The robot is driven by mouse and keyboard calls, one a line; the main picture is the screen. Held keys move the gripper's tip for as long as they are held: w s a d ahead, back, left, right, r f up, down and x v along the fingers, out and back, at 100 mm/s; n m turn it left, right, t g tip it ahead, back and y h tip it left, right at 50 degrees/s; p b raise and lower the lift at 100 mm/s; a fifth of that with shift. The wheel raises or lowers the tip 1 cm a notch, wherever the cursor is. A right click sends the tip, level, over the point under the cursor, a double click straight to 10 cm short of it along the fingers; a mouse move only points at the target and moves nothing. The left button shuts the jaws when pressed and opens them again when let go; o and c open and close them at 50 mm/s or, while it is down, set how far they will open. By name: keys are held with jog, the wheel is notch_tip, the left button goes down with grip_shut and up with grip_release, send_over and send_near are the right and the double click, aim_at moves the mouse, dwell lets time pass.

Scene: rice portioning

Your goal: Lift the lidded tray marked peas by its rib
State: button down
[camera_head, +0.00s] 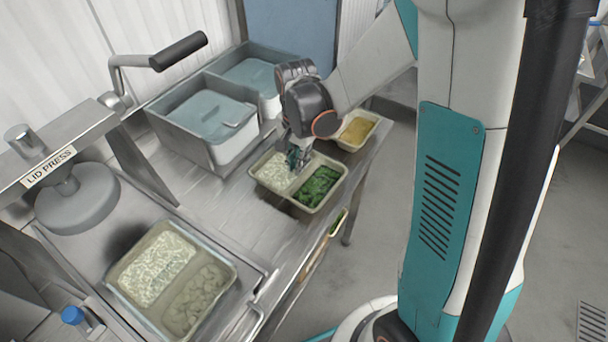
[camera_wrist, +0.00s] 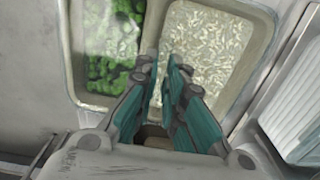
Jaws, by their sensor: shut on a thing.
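A two-compartment tray (camera_head: 271,193) with rice on one side and green food on the other is at the middle of the work table. It also shows in the wrist view (camera_wrist: 240,112). My gripper (camera_head: 297,163) is over its middle, pointing down. In the wrist view my gripper (camera_wrist: 165,68) has its teal fingers on either side of the divider rib, shut on it. The fingers hide part of the rib. I cannot read a peas mark or make out a lid clearly. A dark shadow lies below the tray; I cannot tell if it is clear of the table.
A lid press (camera_head: 78,200) stands at the left. Another two-compartment tray (camera_head: 228,266), with pale contents, sits at the front. Two tubs (camera_head: 196,148) stand behind. A tray with yellow food (camera_head: 357,130) is just beyond my gripper. A blue-capped item (camera_head: 73,315) is at lower left.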

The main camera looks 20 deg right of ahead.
jog(key=shift+r, duration=0.2)
jog(key=shift+r+p, duration=1.55)
jog(key=shift+r, duration=0.5)
